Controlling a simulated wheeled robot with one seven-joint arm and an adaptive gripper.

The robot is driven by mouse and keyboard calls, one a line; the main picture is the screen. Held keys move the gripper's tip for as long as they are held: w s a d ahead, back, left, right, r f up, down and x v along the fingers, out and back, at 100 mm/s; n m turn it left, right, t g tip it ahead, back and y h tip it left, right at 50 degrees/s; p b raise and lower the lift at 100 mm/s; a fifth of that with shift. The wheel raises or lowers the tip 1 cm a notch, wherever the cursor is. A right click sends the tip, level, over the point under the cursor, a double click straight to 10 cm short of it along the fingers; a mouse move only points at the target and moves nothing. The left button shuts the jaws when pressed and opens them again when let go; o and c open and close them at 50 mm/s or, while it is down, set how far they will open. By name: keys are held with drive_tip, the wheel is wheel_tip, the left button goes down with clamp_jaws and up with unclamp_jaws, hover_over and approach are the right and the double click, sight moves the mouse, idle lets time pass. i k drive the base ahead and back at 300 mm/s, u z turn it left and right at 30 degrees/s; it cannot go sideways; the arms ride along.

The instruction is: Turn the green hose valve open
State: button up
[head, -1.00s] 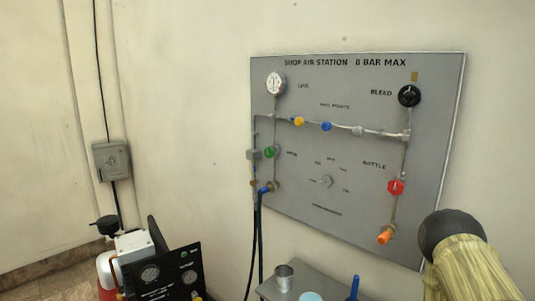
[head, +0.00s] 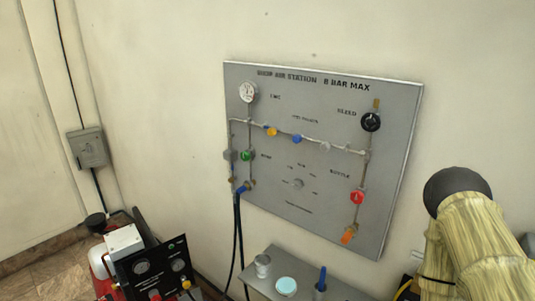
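The green hose valve (head: 247,155) is a small green knob on the left pipe of the grey wall panel (head: 320,225). It sits below the white round gauge (head: 247,92) and above a blue fitting (head: 240,190) from which a dark hose (head: 238,235) hangs. The knob is too small to tell its turned position. My arm, in a yellowish sleeve with a dark round joint, shows at the lower right, apart from the valve. My gripper is not in view.
The panel also has a black knob (head: 371,122), a red knob (head: 357,197) and an orange fitting (head: 348,236). Below it, a grey table (head: 258,284) holds a metal cup (head: 263,266). A red compressor with a black gauge panel (head: 150,268) stands lower left.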

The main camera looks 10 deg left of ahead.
sight(245, 156)
drive_tip(key=z, duration=0.75)
drive_tip(key=k, duration=0.05)
drive_tip(key=u, duration=1.3)
